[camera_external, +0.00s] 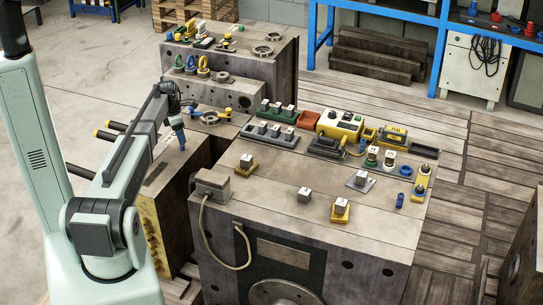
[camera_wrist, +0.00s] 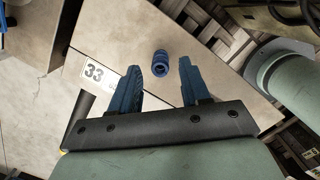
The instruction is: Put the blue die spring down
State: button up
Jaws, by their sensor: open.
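The blue die spring (camera_wrist: 160,62) shows in the wrist view, a short ribbed blue cylinder over the pale top of a block. It lies between the fingertips of my gripper (camera_wrist: 158,68), with a visible gap on each side. The blue fingers are spread and hold nothing. In the external view my gripper (camera_external: 181,136) points down over the left block (camera_external: 165,172). There I cannot tell the spring from the blue fingers. A similar blue cylinder (camera_external: 399,200) stands far away on the large block's right side.
The large block (camera_external: 270,190) beside mine carries several small metal cubes, trays and a grey box (camera_external: 212,184) with a cable. A blue ring (camera_external: 193,105) and a metal ring (camera_external: 210,118) lie close behind my gripper. A plate marked 33 (camera_wrist: 94,71) is left of the fingers.

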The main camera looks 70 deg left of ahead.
notch_tip(320, 180, up, 9)
jog(key=s, duration=0.1)
jog(key=shift+s, duration=0.2)
jog(key=shift+o, duration=0.4)
dwell(0.3)
